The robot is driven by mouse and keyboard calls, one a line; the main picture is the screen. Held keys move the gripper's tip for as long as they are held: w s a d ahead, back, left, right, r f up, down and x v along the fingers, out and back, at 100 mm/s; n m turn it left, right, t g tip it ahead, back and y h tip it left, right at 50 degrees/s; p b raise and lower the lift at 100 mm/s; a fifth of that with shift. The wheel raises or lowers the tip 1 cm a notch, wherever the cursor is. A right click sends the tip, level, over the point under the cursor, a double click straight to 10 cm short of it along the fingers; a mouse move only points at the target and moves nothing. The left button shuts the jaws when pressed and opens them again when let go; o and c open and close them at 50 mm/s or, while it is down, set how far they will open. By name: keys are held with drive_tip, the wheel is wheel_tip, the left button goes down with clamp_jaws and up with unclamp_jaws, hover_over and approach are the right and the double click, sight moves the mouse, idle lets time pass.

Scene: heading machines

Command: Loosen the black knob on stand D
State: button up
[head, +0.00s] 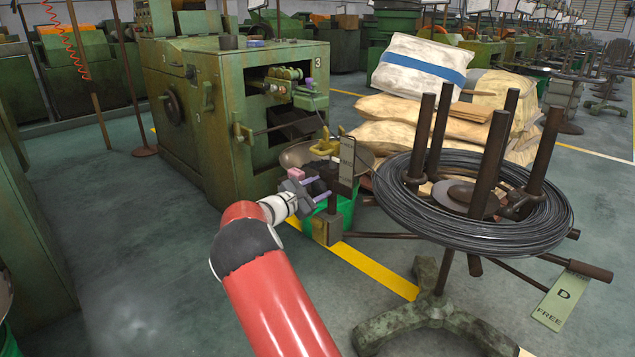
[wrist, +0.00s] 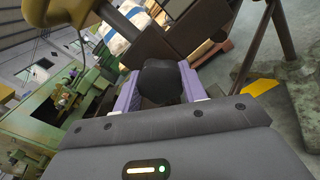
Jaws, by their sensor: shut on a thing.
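Stand D is a wire stand (head: 437,268) at the right in the head view, with dark upright posts and a label marked D and FREE (head: 562,298). A bar runs left from it towards a brown block (head: 326,229) beside a post. My gripper (head: 309,186) is at that post, in front of the green machine. In the wrist view my gripper (wrist: 160,74) has its two purple fingers on either side of the black knob (wrist: 161,86) and is shut on it. The knob's far side is hidden. In the head view the fingers largely hide the knob.
A black wire coil (head: 400,205) lies on the stand. The green machine (head: 215,120) stands behind my gripper. A green bin (head: 343,208) and a pan are close to it. Sacks (head: 420,65) are piled behind. Open floor (head: 125,240) lies left.

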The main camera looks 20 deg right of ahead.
drive_tip(key=shift+n+p, duration=0.75)
drive_tip(key=shift+n, duration=0.25)
drive_tip(key=shift+f, duration=0.1)
drive_tip(key=o, duration=0.7)
drive_tip(key=v, duration=0.8)
drive_tip(key=shift+b, duration=0.4)
